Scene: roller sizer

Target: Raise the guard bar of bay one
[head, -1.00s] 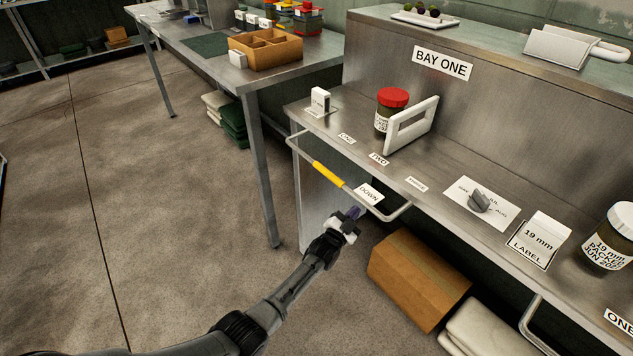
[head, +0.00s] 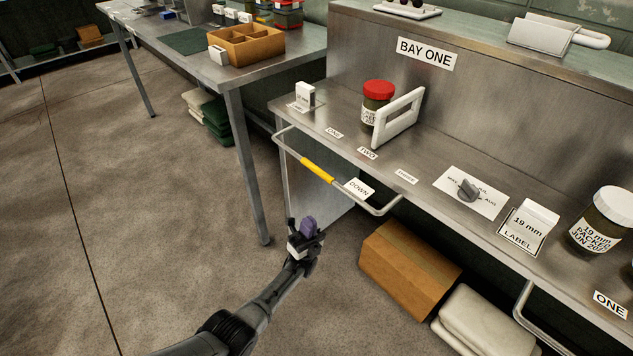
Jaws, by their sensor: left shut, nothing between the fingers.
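The guard bar (head: 343,186) of bay one is a bent metal bar along the front edge of the steel bench. It carries a yellow sleeve (head: 317,169) and a white "DOWN" tag (head: 359,189) shows beside it. The bay is marked by a "BAY ONE" sign (head: 427,54) on the raised back panel. My left gripper (head: 309,226) is below and in front of the bar, apart from it, with its fingers shut and empty. My right gripper is not in view.
On the bench (head: 420,205) stand a red-lidded jar (head: 376,100) by a white frame, a grey dial (head: 469,190) and a "19 mm" label block (head: 531,226). A cardboard box (head: 408,270) lies underneath. The floor at left is clear.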

